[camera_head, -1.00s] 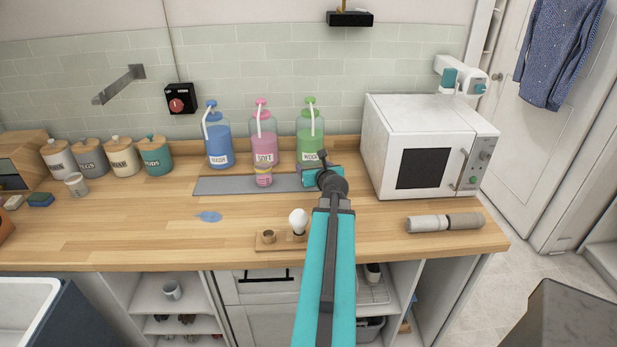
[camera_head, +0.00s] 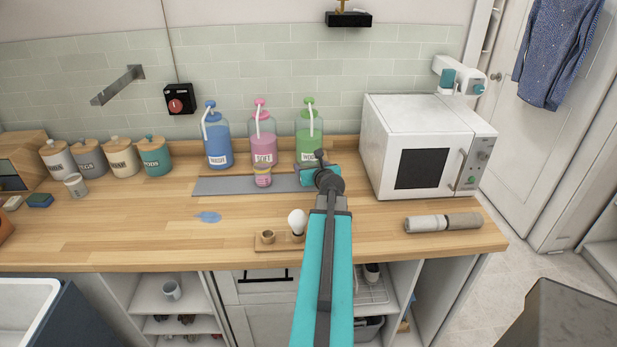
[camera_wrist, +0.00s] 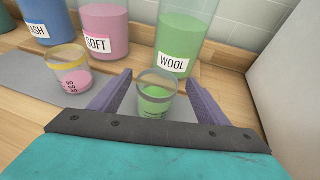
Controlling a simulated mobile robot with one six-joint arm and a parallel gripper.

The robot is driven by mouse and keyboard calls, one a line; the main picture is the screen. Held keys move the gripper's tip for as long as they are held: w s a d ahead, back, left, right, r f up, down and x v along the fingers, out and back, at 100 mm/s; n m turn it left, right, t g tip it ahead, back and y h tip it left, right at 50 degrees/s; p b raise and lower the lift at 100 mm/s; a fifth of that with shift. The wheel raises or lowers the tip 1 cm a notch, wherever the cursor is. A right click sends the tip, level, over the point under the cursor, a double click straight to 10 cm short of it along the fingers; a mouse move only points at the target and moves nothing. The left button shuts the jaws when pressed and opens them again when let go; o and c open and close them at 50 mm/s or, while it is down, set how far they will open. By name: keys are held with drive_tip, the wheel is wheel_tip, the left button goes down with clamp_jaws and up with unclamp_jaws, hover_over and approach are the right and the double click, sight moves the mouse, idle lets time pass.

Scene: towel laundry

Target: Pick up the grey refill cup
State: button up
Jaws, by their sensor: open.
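The grey refill cup (camera_wrist: 152,78) is a clear cup with a grey band below its rim and green liquid inside. In the wrist view it stands upright between the two purple fingers of my gripper (camera_wrist: 157,84), in front of the green WOOL bottle (camera_wrist: 178,38). The fingers are open, one on each side of the cup; I cannot tell whether either touches it. In the head view my gripper (camera_head: 316,174) is over the right part of the grey mat (camera_head: 222,186), and my arm hides the cup there.
A yellow-banded cup with pink liquid (camera_wrist: 70,68) stands left of my gripper. Pink (camera_head: 264,143) and blue (camera_head: 218,142) bottles stand behind the mat. A microwave (camera_head: 380,125) is close on the right. A bulb (camera_head: 297,220) sits on a wooden holder in front.

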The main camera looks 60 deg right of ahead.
sight(307, 163)
drive_tip(key=shift+w+d, duration=0.1)
idle(0.3)
drive_tip(key=shift+p+x, duration=0.85)
drive_tip(key=shift+x, duration=1.6)
drive_tip(key=c, duration=1.2)
drive_tip(key=shift+r, duration=0.1)
